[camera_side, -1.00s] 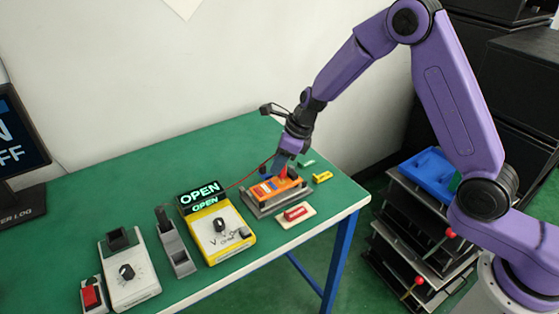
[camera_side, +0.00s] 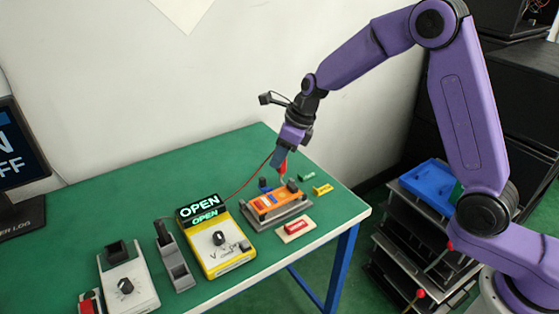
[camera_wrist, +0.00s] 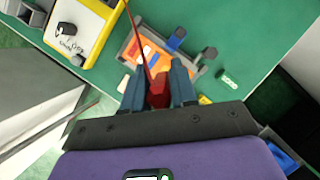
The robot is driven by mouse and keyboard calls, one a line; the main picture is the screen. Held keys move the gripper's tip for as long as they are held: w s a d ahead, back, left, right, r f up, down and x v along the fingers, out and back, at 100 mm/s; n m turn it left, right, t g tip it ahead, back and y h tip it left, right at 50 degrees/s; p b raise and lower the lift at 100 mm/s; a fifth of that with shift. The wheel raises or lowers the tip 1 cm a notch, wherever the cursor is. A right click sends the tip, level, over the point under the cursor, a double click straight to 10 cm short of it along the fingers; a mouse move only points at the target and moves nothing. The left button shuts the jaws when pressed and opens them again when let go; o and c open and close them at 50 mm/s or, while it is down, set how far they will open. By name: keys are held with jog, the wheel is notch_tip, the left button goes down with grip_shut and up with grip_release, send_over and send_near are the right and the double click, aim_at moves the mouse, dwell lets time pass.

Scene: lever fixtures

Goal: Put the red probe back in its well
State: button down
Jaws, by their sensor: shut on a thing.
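The red probe (camera_side: 283,166) hangs tip-down from my gripper (camera_side: 280,158), raised above the orange board. In the wrist view the red probe (camera_wrist: 158,92) sits between the two blue-grey fingers of my gripper (camera_wrist: 158,84). A thin red lead runs from it to the yellow meter (camera_side: 221,240), whose display reads OPEN. A grey holder (camera_side: 173,250) with a black upright piece and an empty-looking socket stands left of the meter; I cannot tell which recess is the probe's well. The orange board (camera_side: 270,199) lies in a grey fixture below my gripper.
A white box with a dial (camera_side: 128,283) and a red switch (camera_side: 90,303) stand at the front left. A red block on a white plate (camera_side: 296,228) and yellow (camera_side: 322,189) and green (camera_side: 306,176) pieces lie near the board. The back left of the table is clear.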

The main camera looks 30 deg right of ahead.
jog(key=shift+r, duration=0.35)
